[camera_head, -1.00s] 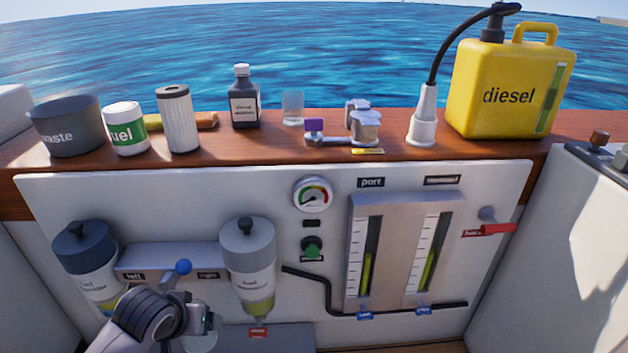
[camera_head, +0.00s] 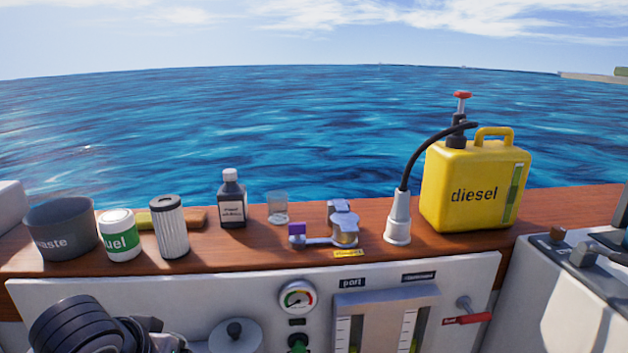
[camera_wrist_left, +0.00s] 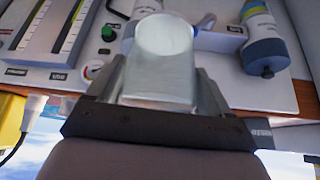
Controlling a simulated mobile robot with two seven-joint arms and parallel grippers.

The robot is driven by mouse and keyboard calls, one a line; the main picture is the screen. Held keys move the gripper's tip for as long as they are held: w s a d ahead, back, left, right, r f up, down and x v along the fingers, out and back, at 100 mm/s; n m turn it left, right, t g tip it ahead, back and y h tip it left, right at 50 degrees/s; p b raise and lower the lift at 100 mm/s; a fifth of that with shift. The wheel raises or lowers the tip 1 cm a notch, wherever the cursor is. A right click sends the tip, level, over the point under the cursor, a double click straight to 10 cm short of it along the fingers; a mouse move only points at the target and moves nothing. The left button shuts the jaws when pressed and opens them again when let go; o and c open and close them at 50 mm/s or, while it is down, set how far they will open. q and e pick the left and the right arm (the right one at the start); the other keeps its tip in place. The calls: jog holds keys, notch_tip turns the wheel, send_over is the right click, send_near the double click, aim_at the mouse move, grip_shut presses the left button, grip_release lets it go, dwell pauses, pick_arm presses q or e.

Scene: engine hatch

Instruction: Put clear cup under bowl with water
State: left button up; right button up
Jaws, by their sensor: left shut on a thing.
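My left gripper (camera_wrist_left: 160,85) is shut on a clear cup (camera_wrist_left: 163,62), which fills the middle of the left wrist view between the two fingers. In the head view my left arm is at the bottom left, and the held cup is out of sight. A filter housing with a dark cap and a bowl (camera_wrist_left: 262,38) is at the right of the upside-down wrist view. The other filter housing shows only its grey top (camera_head: 235,335) in the head view; its bowl is mostly hidden behind the cup in the wrist view.

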jog(key=s+d+r+g+h+p, duration=0.1)
jog(key=s+d+r+h+p, duration=0.1)
jog(key=d+r+p, duration=0.3)
notch_tip(320, 180, up, 4)
jog(key=s+p, duration=0.1)
jog(key=p, duration=1)
jog(key=shift+s+d+r, duration=0.15)
jog(key=shift+r, duration=0.05)
